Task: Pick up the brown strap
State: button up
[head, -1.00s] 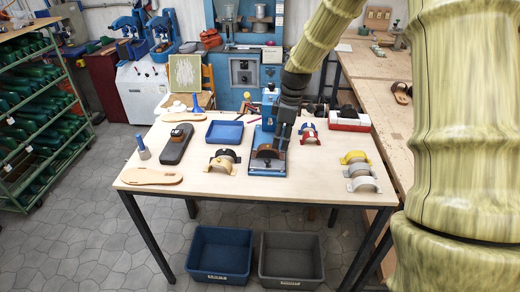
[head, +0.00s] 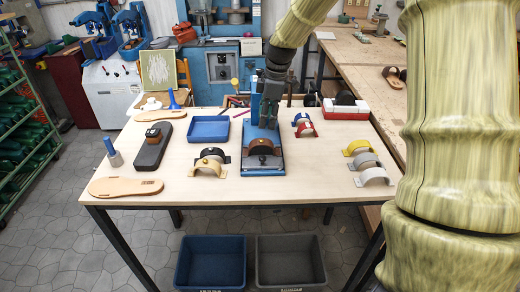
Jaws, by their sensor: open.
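A brown strap (head: 262,147) stands as an arch on a blue board (head: 262,170) near the middle of the table. My gripper (head: 268,122) points down just behind and above this strap, over the far part of the blue board. Its jaws are open, though the fingertips are small and dark in the picture. I cannot tell whether they touch the board.
Black and tan straps (head: 208,168) lie just left of the board, blue and red straps (head: 304,127) to its right. Yellow, grey and white straps (head: 362,148) stand farther right. An empty blue tray (head: 209,130) is left of my gripper. Two bins (head: 290,246) stand on the floor.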

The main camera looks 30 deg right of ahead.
aim_at(262, 140)
jog(key=shift+a+f, duration=0.3)
jog(key=shift+f, duration=0.1)
jog(key=f, duration=0.2)
jog(key=f+p, duration=0.1)
jog(key=shift+w+a+f, duration=0.1)
jog(key=shift+w+a, duration=0.3)
jog(key=shift+s+f, duration=0.1)
jog(key=shift+f, duration=0.3)
jog(key=shift+s+f+p, duration=0.1)
jog(key=shift+f+p, duration=0.1)
jog(key=shift+p, duration=0.2)
jog(key=shift+a+f+p, duration=0.15)
jog(key=shift+f+p, duration=0.35)
jog(key=shift+f, duration=0.7)
jog(key=shift+a+f+p, duration=0.1)
jog(key=shift+f+p, duration=0.35)
jog(key=shift+f, duration=0.75)
jog(key=c, duration=0.7)
jog(key=shift+o, duration=0.2)
jog(key=shift+r, duration=0.1)
